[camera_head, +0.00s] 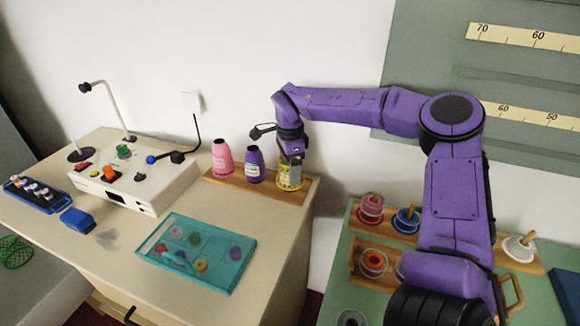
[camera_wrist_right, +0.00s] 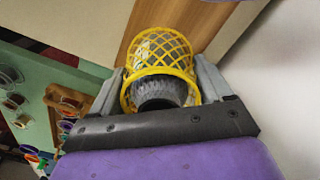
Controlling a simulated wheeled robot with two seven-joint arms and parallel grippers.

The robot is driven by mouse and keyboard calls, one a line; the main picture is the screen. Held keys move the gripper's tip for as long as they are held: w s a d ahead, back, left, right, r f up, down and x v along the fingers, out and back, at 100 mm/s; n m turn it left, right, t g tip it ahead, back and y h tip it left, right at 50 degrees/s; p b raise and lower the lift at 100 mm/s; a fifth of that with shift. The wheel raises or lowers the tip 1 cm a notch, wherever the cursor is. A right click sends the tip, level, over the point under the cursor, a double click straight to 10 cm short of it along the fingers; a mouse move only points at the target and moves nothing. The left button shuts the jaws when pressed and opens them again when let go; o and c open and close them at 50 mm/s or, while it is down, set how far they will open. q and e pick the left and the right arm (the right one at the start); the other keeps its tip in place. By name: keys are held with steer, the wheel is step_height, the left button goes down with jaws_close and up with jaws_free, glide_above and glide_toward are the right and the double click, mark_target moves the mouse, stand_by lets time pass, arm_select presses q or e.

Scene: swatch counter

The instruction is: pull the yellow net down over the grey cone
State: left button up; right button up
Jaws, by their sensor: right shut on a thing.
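The yellow net (camera_head: 289,184) is at the right end of the wooden board, below my right gripper (camera_head: 290,161). In the right wrist view my right gripper (camera_wrist_right: 162,75) has a finger on each side of the net (camera_wrist_right: 159,43) and is shut on it. A dark grey ribbed piece, apparently the top of the grey cone (camera_wrist_right: 160,93), shows inside the net's near ring. The net surrounds it, and its mesh stretches away toward the board. How far down the net reaches on the cone is hard to tell. My left gripper is not in view.
A purple cone (camera_head: 255,165) and a pink cone (camera_head: 222,158) stand on the same wooden board (camera_head: 238,187), left of the net. A teal tray (camera_head: 190,285) lies in front. A white control box (camera_head: 135,187) stands left; the wall is close behind.

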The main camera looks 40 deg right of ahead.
steer(key=o, duration=0.9)
step_height(320, 180, up, 11)
steer(key=shift+f, duration=0.2)
stand_by(0.4)
